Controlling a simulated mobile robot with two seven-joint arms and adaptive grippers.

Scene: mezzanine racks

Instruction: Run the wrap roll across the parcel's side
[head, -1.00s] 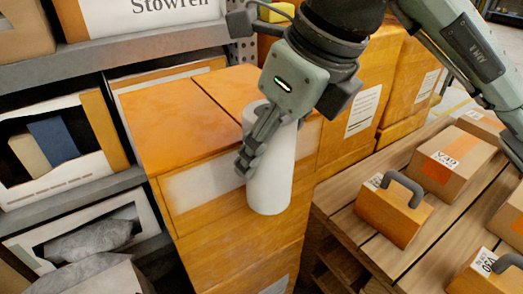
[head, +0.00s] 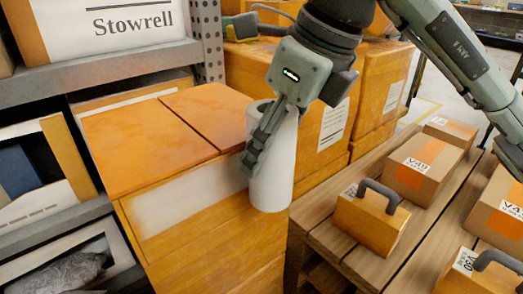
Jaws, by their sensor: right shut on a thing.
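The parcel (head: 185,235) is a tall orange-brown box with two top flaps, standing left of centre. A pale whitish band (head: 193,200) lies along the upper part of its near side. My right gripper (head: 258,152) is shut on the white wrap roll (head: 274,172) and holds it upright by the near right corner of the parcel. The roll's dark core hole shows at its top. The roll hides that corner, and I cannot tell whether it touches the side. My left gripper is out of view.
Grey shelving (head: 115,68) with boxes and a Stowrell carton (head: 115,22) stands at the left. Large orange cartons (head: 310,85) stand behind the roll. A wooden pallet (head: 335,245) at the right bears an orange block with a grey handle (head: 370,220) and taped parcels (head: 430,165).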

